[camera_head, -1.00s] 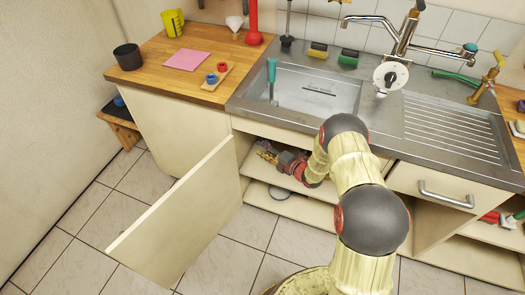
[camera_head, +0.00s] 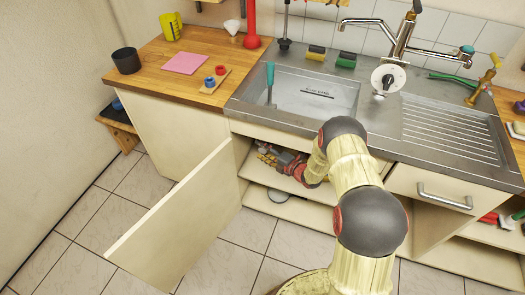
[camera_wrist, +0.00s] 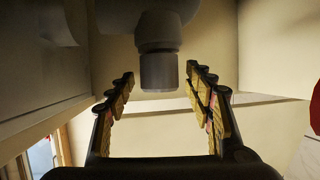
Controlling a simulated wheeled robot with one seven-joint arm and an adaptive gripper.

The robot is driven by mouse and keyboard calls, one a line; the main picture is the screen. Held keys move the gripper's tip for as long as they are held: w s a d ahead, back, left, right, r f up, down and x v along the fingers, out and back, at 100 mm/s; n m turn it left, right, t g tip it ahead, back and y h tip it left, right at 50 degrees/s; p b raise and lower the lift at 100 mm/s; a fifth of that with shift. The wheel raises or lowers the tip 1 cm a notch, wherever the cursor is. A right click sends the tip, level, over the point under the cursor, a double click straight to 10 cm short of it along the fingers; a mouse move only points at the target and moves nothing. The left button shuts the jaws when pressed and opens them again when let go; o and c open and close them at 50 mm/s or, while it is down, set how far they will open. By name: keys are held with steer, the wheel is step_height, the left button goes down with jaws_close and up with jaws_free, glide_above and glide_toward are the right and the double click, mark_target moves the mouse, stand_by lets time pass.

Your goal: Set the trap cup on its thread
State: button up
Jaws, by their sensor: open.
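In the wrist view a dark grey cylinder (camera_wrist: 158,72), which looks like the trap cup, hangs upright below the wider grey trap body (camera_wrist: 158,30). It meets the collar above it; I cannot tell how the thread sits. My gripper (camera_wrist: 161,85) is open, its two fingers apart on either side of the cylinder's lower end, with a visible gap on each side. In the head view my gripper (camera_head: 268,154) reaches into the open cupboard under the sink, and the trap is hidden there.
The cupboard door (camera_head: 175,220) stands open to the left of my arm. A round grey item (camera_head: 278,195) lies on the cupboard's lower board. The sink (camera_head: 315,92) is above. A wooden worktop (camera_head: 150,80) holds a pink cloth (camera_head: 185,63) and a black cup (camera_head: 127,60).

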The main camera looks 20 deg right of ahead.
steer(key=v, duration=1.2)
steer(key=shift+d, duration=0.1)
